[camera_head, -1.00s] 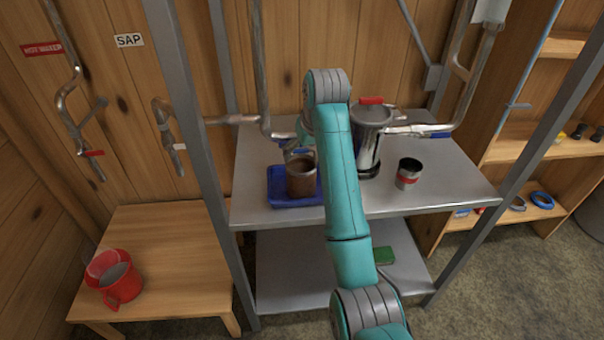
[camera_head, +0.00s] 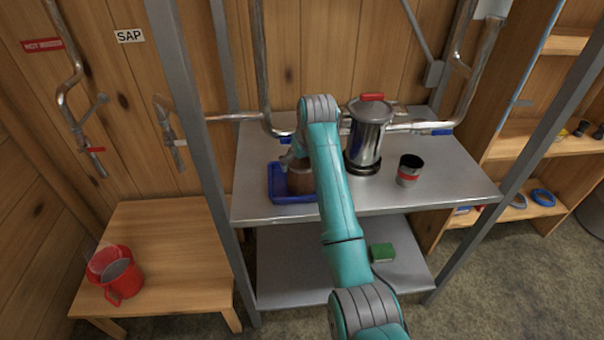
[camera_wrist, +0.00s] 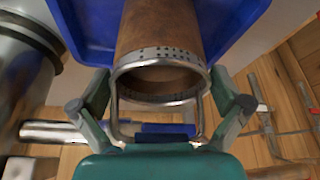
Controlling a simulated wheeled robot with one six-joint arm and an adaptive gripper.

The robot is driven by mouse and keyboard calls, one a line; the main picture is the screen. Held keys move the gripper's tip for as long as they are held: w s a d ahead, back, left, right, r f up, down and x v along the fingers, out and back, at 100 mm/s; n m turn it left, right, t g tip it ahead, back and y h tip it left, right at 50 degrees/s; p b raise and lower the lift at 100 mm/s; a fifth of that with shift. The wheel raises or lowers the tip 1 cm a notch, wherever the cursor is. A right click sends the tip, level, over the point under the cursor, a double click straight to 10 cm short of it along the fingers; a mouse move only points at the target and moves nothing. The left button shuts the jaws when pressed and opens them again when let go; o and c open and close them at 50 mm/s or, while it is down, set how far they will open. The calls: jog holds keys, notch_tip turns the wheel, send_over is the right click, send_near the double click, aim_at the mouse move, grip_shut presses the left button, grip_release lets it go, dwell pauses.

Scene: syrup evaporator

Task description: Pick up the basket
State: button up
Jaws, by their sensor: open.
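The basket is a brown cylinder (camera_head: 301,181) with a perforated metal rim and a wire bail. It stands on a blue tray (camera_head: 285,211) on the metal rack. In the wrist view the basket (camera_wrist: 160,35) shows its open mouth, with the bail hanging toward my gripper. My gripper (camera_wrist: 155,95) is open, with one finger on each side of the rim and bail; whether they touch it I cannot tell. In the head view my arm partly covers the basket and my gripper (camera_head: 292,158).
A silver pot with a red knob (camera_head: 368,135) stands on the rack to the right, with a dark metal cup (camera_head: 409,171) beside it. Pipes run behind. A green block (camera_head: 382,252) lies on the lower shelf.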

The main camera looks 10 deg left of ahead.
jog(key=c, duration=1)
jog(key=shift+r, duration=0.15)
